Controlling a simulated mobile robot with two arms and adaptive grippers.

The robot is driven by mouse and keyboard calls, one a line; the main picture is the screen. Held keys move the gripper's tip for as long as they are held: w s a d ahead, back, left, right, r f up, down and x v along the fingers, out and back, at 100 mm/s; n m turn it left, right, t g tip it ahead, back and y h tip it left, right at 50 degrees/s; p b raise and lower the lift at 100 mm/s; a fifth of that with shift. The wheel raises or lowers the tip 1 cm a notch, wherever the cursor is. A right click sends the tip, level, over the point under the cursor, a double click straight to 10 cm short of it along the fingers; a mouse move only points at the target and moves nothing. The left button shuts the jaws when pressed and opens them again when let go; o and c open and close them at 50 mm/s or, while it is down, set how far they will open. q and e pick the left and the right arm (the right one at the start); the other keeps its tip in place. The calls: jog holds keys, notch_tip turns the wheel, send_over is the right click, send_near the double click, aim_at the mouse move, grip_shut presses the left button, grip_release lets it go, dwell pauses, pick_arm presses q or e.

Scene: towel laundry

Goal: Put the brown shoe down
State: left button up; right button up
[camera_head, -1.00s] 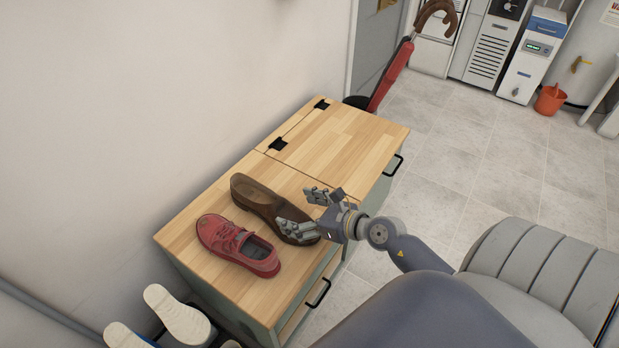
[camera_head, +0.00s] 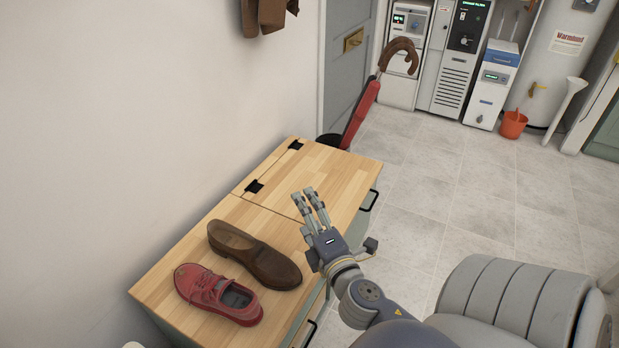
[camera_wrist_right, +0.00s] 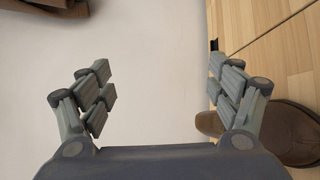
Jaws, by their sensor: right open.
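The brown shoe (camera_head: 254,255) lies on the wooden cabinet top (camera_head: 335,170), next to a red shoe (camera_head: 218,294). The two shoes are close side by side. My right gripper (camera_head: 314,198) is to the right of the brown shoe, apart from it and raised, with fingers pointing up in the head view. It is open and empty. In the right wrist view the spread fingers (camera_wrist_right: 165,95) have only the pale wall between them, and part of the brown shoe (camera_wrist_right: 290,130) shows behind the right finger. My left gripper is not in view.
The far half of the cabinet top is bare, with black hinges (camera_head: 254,187) along it. A red umbrella (camera_head: 362,110) with a brown handle stands beyond the cabinet. An orange bucket (camera_head: 513,124) sits on the tiled floor, which is clear at the right.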

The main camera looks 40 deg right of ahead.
jog(key=s+a+f+m+g+y, duration=0.1)
jog(key=s+a+f+m+g, duration=0.3)
jog(key=s+f+m+g, duration=0.55)
jog(key=s+a+f+m+g+y, duration=0.3)
jog(key=s+a, duration=0.5)
jog(key=a, duration=0.3)
notch_tip(320, 180, down, 2)
jog(key=shift+a+f+m+y, duration=0.1)
jog(key=shift+a+m+y, duration=0.35)
jog(key=shift+y, duration=0.65)
jog(key=shift+d, duration=0.1)
